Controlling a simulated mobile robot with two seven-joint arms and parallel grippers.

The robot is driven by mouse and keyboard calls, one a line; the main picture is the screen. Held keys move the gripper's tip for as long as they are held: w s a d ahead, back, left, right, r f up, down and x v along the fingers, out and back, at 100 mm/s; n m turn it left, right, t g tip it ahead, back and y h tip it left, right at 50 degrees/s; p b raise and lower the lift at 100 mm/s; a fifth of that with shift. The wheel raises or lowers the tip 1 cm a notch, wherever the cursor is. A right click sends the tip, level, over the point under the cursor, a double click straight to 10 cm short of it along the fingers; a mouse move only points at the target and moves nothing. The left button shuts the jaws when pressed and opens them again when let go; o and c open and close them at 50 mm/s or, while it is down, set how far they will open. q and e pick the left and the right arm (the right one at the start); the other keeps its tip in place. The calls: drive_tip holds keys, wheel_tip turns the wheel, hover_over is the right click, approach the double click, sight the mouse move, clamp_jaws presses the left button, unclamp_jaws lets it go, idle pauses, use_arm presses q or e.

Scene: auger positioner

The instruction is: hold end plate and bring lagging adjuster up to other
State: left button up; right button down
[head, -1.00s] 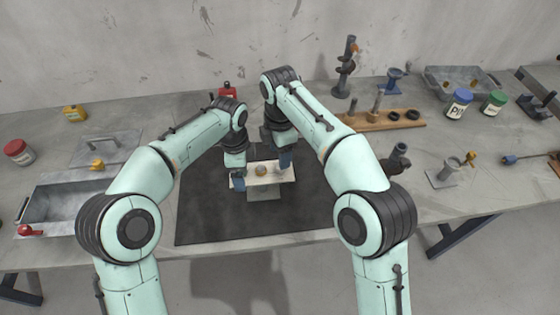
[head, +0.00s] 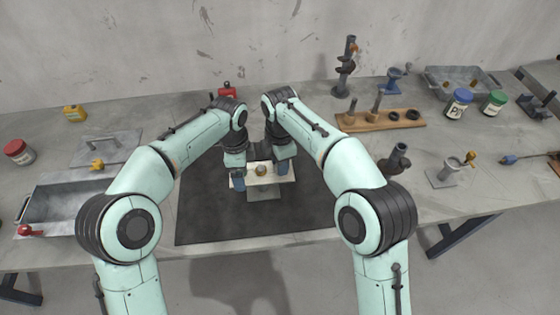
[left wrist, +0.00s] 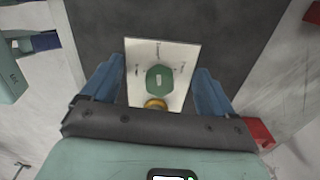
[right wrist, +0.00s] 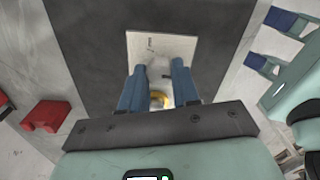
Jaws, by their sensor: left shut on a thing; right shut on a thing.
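A pale end plate (head: 268,181) sits on a grey stand on the dark mat, with a round brass piece (head: 261,169) at its middle. My left gripper (head: 238,180) is at the plate's left end, shut on it; in the left wrist view its blue fingers flank the plate (left wrist: 138,92), which bears a green hexagon (left wrist: 160,80). My right gripper (head: 281,166) is at the plate's right part, its fingers closed on a small adjuster that they mostly hide. In the right wrist view the brass piece (right wrist: 158,99) shows between the fingers.
A metal tray (head: 60,205) stands at the left, near a flat grey plate (head: 108,148). A wooden board with pegs (head: 385,122), jars and a small grey stand (head: 442,178) are at the right. The dark mat's (head: 205,215) front is clear.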

drive_tip(key=shift+m, duration=0.4)
drive_tip(key=m, duration=0.3)
drive_tip(key=shift+m, duration=0.3)
use_arm(q)
drive_tip(key=shift+d, duration=0.1)
use_arm(e)
drive_tip(key=m, duration=0.3)
drive_tip(key=shift+m, duration=0.3)
use_arm(q)
drive_tip(key=shift+s, duration=0.1)
use_arm(e)
drive_tip(key=m, duration=0.4)
drive_tip(key=shift+w, duration=0.1)
drive_tip(key=shift+r+m, duration=0.1)
drive_tip(key=shift+m, duration=1.7)
drive_tip(key=c, duration=1)
unclamp_jaws()
drive_tip(key=shift+o, duration=0.9)
